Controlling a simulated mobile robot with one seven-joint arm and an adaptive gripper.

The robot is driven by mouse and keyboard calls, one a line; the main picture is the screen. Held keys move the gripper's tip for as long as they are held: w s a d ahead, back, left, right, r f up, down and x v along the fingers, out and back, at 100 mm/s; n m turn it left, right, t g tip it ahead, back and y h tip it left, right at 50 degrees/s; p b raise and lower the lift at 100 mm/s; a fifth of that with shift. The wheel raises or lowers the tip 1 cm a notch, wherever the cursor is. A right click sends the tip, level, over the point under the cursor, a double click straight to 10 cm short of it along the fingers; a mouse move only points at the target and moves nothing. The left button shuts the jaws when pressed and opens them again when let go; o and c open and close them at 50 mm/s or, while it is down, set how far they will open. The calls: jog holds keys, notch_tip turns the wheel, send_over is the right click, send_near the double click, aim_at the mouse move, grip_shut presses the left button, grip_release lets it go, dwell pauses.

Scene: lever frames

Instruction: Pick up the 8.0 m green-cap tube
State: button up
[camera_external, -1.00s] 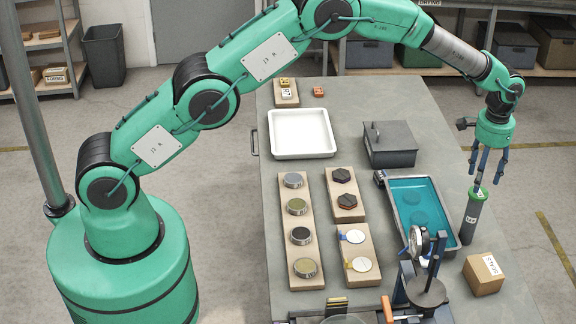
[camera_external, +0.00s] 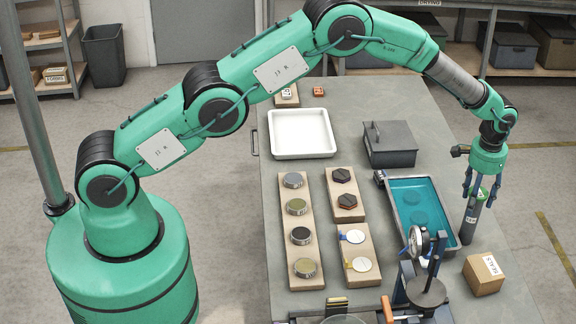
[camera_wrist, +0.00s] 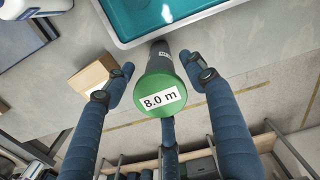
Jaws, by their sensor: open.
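The green-cap tube (camera_external: 472,216) is a dark grey cylinder standing upright near the table's right edge, beside the teal-filled tray. In the wrist view its green cap (camera_wrist: 152,112) faces the camera and bears a white label reading "8.0 m". My gripper (camera_external: 482,190) is open, pointing down over the tube's top. In the wrist view its blue fingers (camera_wrist: 160,100) spread to the left, right and below the cap, with gaps beside it on the left and right. Whether the lower finger touches the cap I cannot tell. The fingers partly hide the cap in the external view.
The teal-filled tray (camera_external: 456,239) lies just left of the tube. A cardboard box (camera_external: 483,274) sits in front of it, and a dial gauge stand (camera_external: 428,290) stands front left. A grey lidded box (camera_external: 389,152) and a white tray (camera_external: 302,152) lie farther back.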

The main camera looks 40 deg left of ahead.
aim_at(474, 212)
jog(key=shift+f, duration=0.1)
dwell(0.3)
jog(key=shift+w+d+f+p, duration=0.1)
jog(key=shift+f+p, duration=0.3)
jog(key=shift+f, duration=2.1)
jog(key=shift+c, duration=0.2)
grip_shut()
jog(key=shift+r, duration=0.2)
jog(key=shift+r+b, duration=0.45)
jog(key=shift+r, duration=4.4)
